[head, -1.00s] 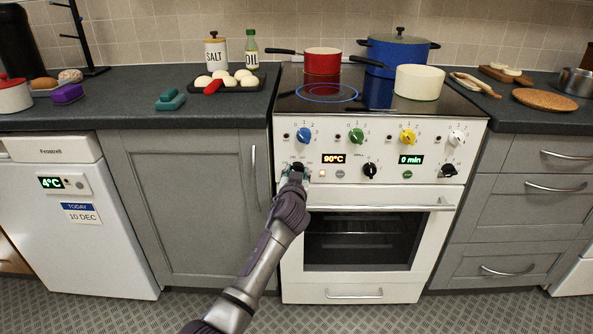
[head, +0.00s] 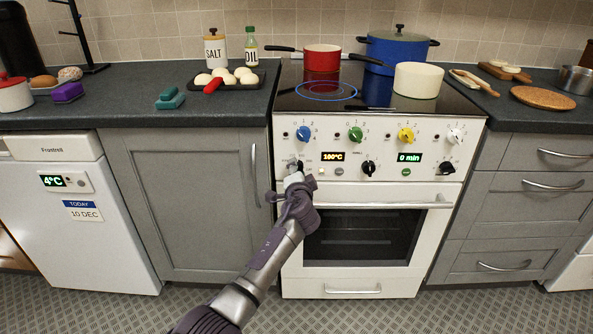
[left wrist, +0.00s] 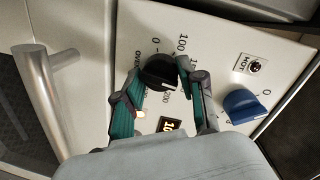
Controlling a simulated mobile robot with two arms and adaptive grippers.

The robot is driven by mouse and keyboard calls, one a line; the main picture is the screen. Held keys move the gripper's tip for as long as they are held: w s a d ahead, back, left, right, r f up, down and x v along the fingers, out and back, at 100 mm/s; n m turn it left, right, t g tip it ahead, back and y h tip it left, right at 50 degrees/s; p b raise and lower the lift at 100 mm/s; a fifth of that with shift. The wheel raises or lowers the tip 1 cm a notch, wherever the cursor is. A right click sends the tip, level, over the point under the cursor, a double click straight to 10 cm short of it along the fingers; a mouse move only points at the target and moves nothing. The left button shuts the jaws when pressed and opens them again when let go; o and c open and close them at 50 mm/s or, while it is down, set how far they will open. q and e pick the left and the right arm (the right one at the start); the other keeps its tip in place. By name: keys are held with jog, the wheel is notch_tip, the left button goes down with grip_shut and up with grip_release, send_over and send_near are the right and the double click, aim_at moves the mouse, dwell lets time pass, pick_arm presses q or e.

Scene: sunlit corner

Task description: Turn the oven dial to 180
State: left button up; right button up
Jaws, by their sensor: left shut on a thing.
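The black oven dial (head: 298,165) is at the left of the white oven panel, mostly hidden by my left gripper (head: 295,176). In the left wrist view the dial (left wrist: 157,70) sits between the two teal-padded fingers of my left gripper (left wrist: 160,82), which are shut on it. Numbers including 0, 100 and 200 ring the dial. The oven display (head: 333,156) glows orange with a three-digit reading starting with 1; I cannot tell surely whether it is 100 or 180. My right gripper is not in view.
A blue knob (left wrist: 244,105) lies near the dial in the left wrist view. The oven door handle (head: 380,205) runs below the panel. Pots, including a red one (head: 322,60), stand on the hob above. The floor in front is clear.

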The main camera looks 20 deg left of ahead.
pick_arm(q)
jog(key=shift+m, duration=1.4)
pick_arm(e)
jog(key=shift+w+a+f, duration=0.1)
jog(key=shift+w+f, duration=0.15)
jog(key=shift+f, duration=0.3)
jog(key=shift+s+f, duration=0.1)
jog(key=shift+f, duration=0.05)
pick_arm(q)
jog(key=o, duration=1.1)
jog(key=shift+o, duration=0.2)
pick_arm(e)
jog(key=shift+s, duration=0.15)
